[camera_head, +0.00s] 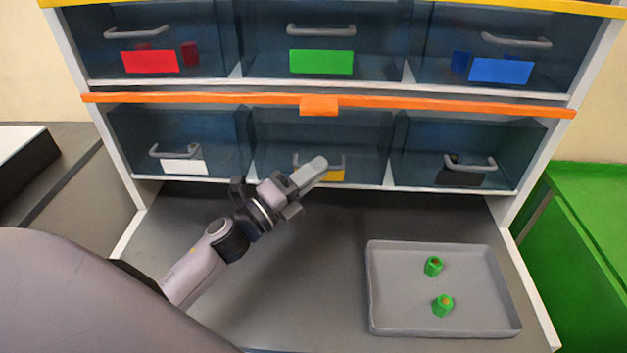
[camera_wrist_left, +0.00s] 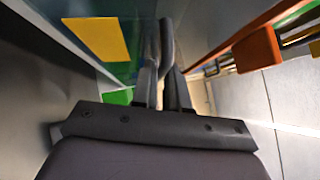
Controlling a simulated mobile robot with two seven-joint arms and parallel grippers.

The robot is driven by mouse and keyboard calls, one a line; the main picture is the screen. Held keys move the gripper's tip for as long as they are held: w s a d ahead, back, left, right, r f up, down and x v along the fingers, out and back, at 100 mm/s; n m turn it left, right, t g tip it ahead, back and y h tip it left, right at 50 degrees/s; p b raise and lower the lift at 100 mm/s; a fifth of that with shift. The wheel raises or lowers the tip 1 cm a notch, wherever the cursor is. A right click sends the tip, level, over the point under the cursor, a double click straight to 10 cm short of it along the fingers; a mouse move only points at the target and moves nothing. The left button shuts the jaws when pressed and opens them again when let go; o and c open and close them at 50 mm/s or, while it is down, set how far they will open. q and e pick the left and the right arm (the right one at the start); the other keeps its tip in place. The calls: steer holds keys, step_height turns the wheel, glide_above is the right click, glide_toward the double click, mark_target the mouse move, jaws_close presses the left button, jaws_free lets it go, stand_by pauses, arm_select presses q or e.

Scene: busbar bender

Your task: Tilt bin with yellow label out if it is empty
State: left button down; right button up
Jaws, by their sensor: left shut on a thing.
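The bin with the yellow label (camera_head: 280,135) is the middle one of the lower row, with a see-through dark blue front. No item shows inside it, though my gripper covers part of its lower front. Its yellow label (camera_head: 334,176) is partly hidden behind the gripper; the label also shows in the left wrist view (camera_wrist_left: 97,38). My left gripper (camera_head: 308,172) is at the front of this bin, shut on its grey handle (camera_wrist_left: 166,42). The bin looks upright in its row. My right gripper is not in view.
An orange rail (camera_head: 200,98) with a tab runs above the lower bins. Neighbouring bins carry white (camera_head: 184,167) and black (camera_head: 462,178) labels. A grey tray (camera_head: 390,322) with two green nuts lies on the shelf at right. The shelf left of the tray is free beneath my arm.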

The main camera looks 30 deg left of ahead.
arm_select(q)
steer(key=shift+s+d+f+m+t+h+b, duration=0.25)
steer(key=shift+s+f+m+b, duration=0.4)
steer(key=shift+b, duration=0.8)
steer(key=shift+s+d+f+m+t+h+b, duration=0.15)
steer(key=shift+s+f+h+b, duration=0.25)
steer(key=shift+f+b, duration=0.8)
steer(key=shift+s+d+f+m+t+h+b, duration=0.1)
steer(key=shift+s+d+f+m+h+b, duration=0.3)
steer(key=shift+b, duration=1.3)
steer(key=shift+s+a, duration=0.1)
steer(key=shift+a, duration=0.05)
steer(key=c, duration=1.4)
jaws_free()
steer(key=shift+f, duration=0.1)
steer(key=shift+o, duration=1)
